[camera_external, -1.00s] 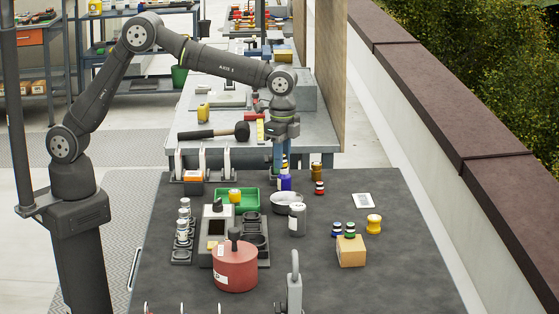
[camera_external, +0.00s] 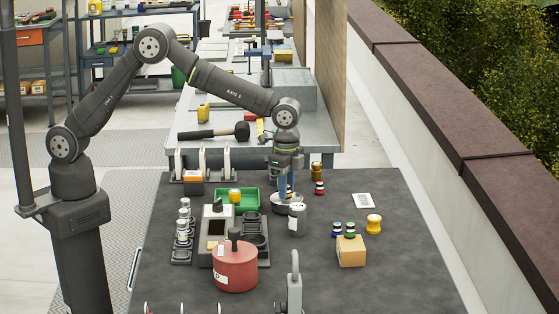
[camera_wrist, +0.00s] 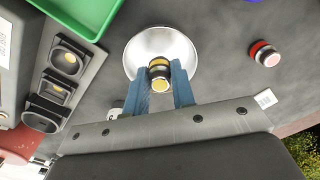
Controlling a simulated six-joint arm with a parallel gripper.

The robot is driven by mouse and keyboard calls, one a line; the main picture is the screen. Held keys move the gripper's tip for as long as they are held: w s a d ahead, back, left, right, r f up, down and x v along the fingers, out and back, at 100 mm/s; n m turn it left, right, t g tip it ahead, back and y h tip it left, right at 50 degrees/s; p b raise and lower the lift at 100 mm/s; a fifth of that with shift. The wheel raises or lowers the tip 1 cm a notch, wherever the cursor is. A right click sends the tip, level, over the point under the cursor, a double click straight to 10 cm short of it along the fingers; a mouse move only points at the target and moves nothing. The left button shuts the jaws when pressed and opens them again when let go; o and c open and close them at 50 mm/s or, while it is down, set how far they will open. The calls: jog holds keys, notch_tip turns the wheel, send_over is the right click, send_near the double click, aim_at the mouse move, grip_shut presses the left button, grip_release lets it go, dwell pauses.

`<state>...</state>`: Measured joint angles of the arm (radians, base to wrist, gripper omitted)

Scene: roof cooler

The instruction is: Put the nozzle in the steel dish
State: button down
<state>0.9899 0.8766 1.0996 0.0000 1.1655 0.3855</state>
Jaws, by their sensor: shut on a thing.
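My gripper (camera_external: 284,190), with blue fingers, is shut on the nozzle (camera_wrist: 159,68), a small dark piece with yellow parts. In the wrist view my gripper (camera_wrist: 163,88) holds the nozzle between its two fingertips, in front of the steel dish (camera_wrist: 184,45). The steel dish is a round, shiny, shallow bowl with no other thing visible in it. In the external view the fingers are over the steel dish (camera_external: 277,207) and hide part of it. I cannot tell whether the nozzle touches the dish.
A grey can (camera_external: 297,220) stands close in front of the dish. A green tray (camera_external: 248,199) with a yellow piece (camera_external: 235,195) is to the left. A red-capped piece (camera_external: 319,188) is to the right. A red canister (camera_external: 235,268) stands nearer.

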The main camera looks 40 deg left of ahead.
jog(key=shift+f, duration=1.1)
jog(key=c, duration=1.1)
grip_release()
jog(key=shift+r, duration=0.15)
